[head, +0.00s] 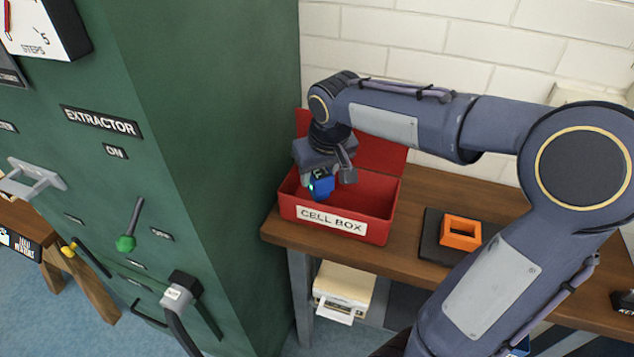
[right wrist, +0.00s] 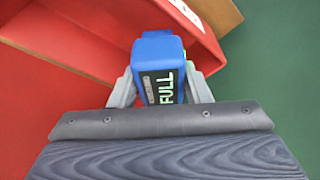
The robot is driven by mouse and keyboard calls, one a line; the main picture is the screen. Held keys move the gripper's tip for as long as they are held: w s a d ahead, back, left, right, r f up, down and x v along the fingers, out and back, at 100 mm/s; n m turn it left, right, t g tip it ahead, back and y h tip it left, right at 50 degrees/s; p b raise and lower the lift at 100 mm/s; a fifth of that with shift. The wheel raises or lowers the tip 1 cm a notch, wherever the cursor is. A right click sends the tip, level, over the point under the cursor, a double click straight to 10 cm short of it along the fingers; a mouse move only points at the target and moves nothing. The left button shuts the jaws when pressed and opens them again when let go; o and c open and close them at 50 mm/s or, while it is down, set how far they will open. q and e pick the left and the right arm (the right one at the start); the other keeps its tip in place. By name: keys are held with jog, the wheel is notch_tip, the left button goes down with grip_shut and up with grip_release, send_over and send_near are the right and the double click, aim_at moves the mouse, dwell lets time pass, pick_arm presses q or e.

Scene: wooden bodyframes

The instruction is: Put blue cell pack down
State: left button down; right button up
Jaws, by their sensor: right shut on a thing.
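The blue cell pack (head: 321,187) is in my right gripper (head: 333,180), over the open red cell box (head: 335,226) in the head view. In the right wrist view, the blue cell pack (right wrist: 158,62) sits between the two grey fingers of my right gripper (right wrist: 160,85), with a "FULL" label facing the camera. The red box (right wrist: 50,92) lies behind and below it there. The gripper is shut on the pack. Whether the pack touches the box floor is hidden. My left gripper is not in view.
The box stands on a wooden table (head: 420,193) against a white brick wall. A green extractor cabinet (head: 190,120) rises close on the left. An orange square frame (head: 461,232) sits on a dark plate to the right. A printer (head: 343,287) is below the table.

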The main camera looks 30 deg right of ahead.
jog(key=shift+w+d+f, duration=0.15)
jog(key=shift+w+f, duration=0.4)
jog(key=shift+f, duration=0.1)
jog(key=x, duration=0.3)
jog(key=shift+f, duration=0.15)
jog(key=shift+s+f, duration=0.1)
jog(key=shift+f, duration=0.3)
jog(key=shift+f, duration=0.1)
jog(key=shift+f+b, duration=0.15)
jog(key=shift+b, duration=0.15)
jog(key=o, duration=1.1)
